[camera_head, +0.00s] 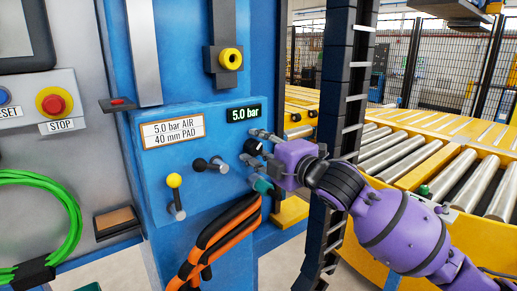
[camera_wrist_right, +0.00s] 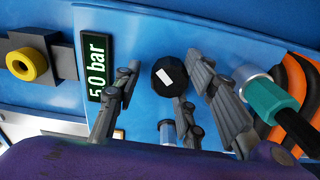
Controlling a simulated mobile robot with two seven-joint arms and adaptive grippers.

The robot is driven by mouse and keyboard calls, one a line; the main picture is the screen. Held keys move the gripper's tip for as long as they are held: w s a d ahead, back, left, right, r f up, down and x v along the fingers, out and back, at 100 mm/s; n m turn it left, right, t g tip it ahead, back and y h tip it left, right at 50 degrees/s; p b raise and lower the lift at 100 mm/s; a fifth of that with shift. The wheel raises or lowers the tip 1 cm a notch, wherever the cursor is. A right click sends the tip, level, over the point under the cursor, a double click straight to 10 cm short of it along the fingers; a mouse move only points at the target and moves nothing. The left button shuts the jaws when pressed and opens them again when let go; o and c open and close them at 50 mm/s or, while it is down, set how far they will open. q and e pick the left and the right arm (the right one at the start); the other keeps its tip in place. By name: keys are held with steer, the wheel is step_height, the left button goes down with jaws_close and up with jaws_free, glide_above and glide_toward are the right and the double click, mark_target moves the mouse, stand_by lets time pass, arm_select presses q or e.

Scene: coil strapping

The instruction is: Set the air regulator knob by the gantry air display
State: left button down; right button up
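The air display (camera_head: 244,113) on the blue gantry panel reads 5.0 bar in green; it also shows sideways in the right wrist view (camera_wrist_right: 97,67). The label (camera_head: 173,131) beside it reads 5.0 bar AIR, 40 mm PAD. The black regulator knob (camera_wrist_right: 171,76), with a white mark on its face, sits below the display. My right gripper (camera_head: 258,149) is at the knob, its fingers spread around it. In the right wrist view, gaps show between the knob and the side fingers; whether the middle finger touches it is unclear. My left gripper is not in view.
A black-tipped lever (camera_head: 199,164) and a yellow-tipped lever (camera_head: 174,181) stick out left of the knob. A teal fitting (camera_wrist_right: 270,97) is close beside the right gripper's fingers. Orange and black hoses (camera_head: 215,240) hang below. A roller conveyor (camera_head: 440,160) lies to the right.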

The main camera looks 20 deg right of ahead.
stand_by(0.6)
steer(key=shift+s+d+f, duration=0.1)
steer(key=shift+s+d, duration=0.1)
steer(key=shift+s, duration=0.2)
steer(key=v, duration=1.1)
steer(key=shift+s, duration=0.15)
